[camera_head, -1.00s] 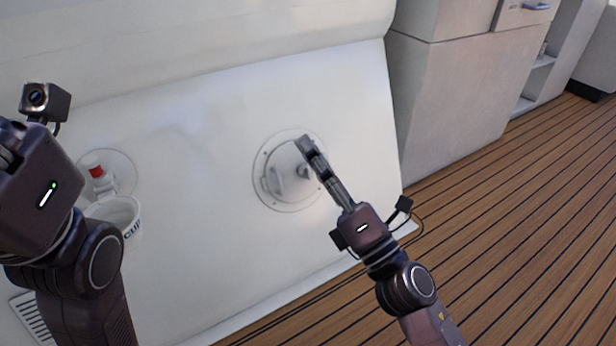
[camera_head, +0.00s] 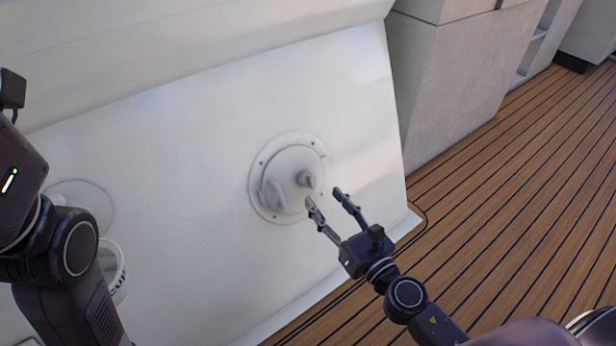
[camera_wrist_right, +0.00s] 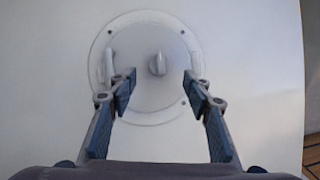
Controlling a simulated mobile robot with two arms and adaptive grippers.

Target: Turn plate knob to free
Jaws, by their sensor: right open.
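The round white plate (camera_head: 289,153) is set in the sloping white panel, with screws around its rim. The small plate knob (camera_head: 306,178) sticks out near its middle, with a raised handle (camera_head: 271,193) at its lower left. My right gripper (camera_head: 323,196) is open and empty, just below and right of the knob. In the right wrist view the knob (camera_wrist_right: 158,64) stands between and beyond the two spread fingers (camera_wrist_right: 161,76), with its ridge upright. I see no finger contact with the knob. My left arm is at the left edge; its fingers are out of view.
The white panel (camera_head: 180,150) is clear around the plate. A white cup (camera_head: 112,268) is partly hidden behind my left arm. A light cabinet (camera_head: 440,90) stands at the right, above the plank floor (camera_head: 510,190).

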